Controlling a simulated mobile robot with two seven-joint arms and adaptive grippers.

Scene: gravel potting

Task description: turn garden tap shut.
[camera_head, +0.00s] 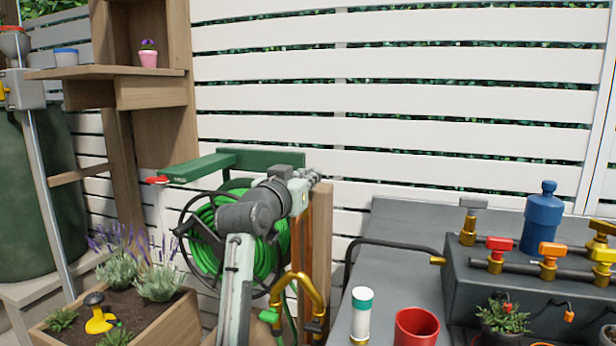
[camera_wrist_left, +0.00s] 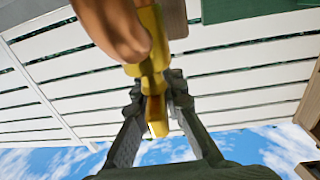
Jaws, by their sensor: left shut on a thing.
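The garden tap (camera_wrist_left: 148,70) shows in the left wrist view as a brass-yellow body beside a thick copper-brown part. Its yellow lower piece (camera_wrist_left: 157,118) lies between the fingers of my left gripper (camera_wrist_left: 158,92), which is shut on it. In the head view my left gripper (camera_head: 313,178) is at the top of a wooden post (camera_head: 322,230) with a copper pipe (camera_head: 304,240). There the wrist and fingers hide the tap, so I cannot tell its handle angle. My right gripper is not in view.
A green hose reel (camera_head: 270,258) hangs behind my left arm, under a green bracket (camera_head: 215,167). A yellow curved pipe (camera_head: 298,277) stands below my gripper. At right, a grey bench (camera_head: 390,230) holds a red pot (camera_head: 417,328) and a white-and-green bottle (camera_head: 361,315). A planter (camera_head: 165,328) stands at left.

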